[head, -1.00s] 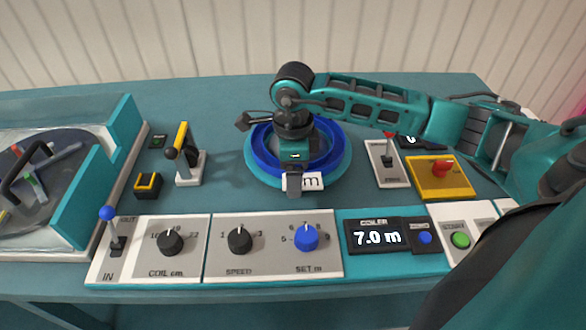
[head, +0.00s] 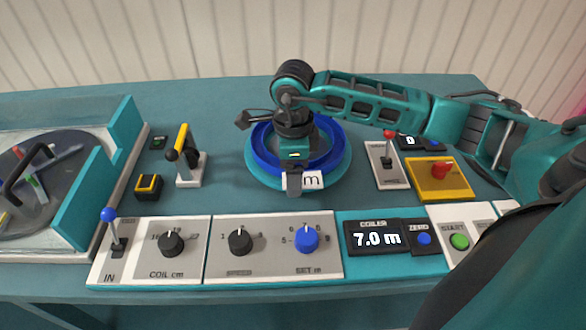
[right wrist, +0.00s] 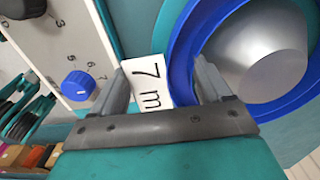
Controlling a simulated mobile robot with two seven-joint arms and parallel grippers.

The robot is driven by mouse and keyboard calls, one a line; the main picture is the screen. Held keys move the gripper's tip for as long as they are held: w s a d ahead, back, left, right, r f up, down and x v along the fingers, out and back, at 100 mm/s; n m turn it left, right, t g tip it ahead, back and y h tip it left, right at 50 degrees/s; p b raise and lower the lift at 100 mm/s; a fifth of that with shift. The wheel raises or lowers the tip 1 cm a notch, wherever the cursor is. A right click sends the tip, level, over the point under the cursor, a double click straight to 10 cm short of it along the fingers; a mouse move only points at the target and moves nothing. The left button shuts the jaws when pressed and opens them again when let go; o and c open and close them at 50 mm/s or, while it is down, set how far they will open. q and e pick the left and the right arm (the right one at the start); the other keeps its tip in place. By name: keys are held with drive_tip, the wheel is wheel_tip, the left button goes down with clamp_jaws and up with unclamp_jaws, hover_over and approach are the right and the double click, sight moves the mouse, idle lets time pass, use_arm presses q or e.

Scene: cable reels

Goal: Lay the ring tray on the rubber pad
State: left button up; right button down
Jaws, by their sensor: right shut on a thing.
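A blue ring tray (head: 335,158) sits in a round teal seat (head: 340,178) at the back middle of the bench. A white "7 m" tag (right wrist: 148,84) is on its near side. My right gripper (head: 292,188) points down at the tray's near edge beside the tag. In the right wrist view, its fingers (right wrist: 165,90) stand on either side of the tag and the blue wall, and it is shut on the ring tray. A grey dome (right wrist: 262,58) shows inside the ring. I cannot identify a rubber pad. My left gripper is not in view.
A control panel with knobs (head: 240,241) and a "7.0 m" display (head: 377,237) runs along the front. A yellow-black lever (head: 183,150) stands left of the tray, a red-tipped lever (head: 388,165) right. A teal-walled enclosure (head: 122,135) with a dark disc (head: 70,200) is at left.

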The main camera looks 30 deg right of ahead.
drive_tip(key=shift+r, duration=0.3)
drive_tip(key=shift+r, duration=0.4)
idle(0.3)
drive_tip(key=shift+r+p, duration=0.85)
drive_tip(key=shift+r, duration=0.25)
drive_tip(key=shift+r, duration=0.1)
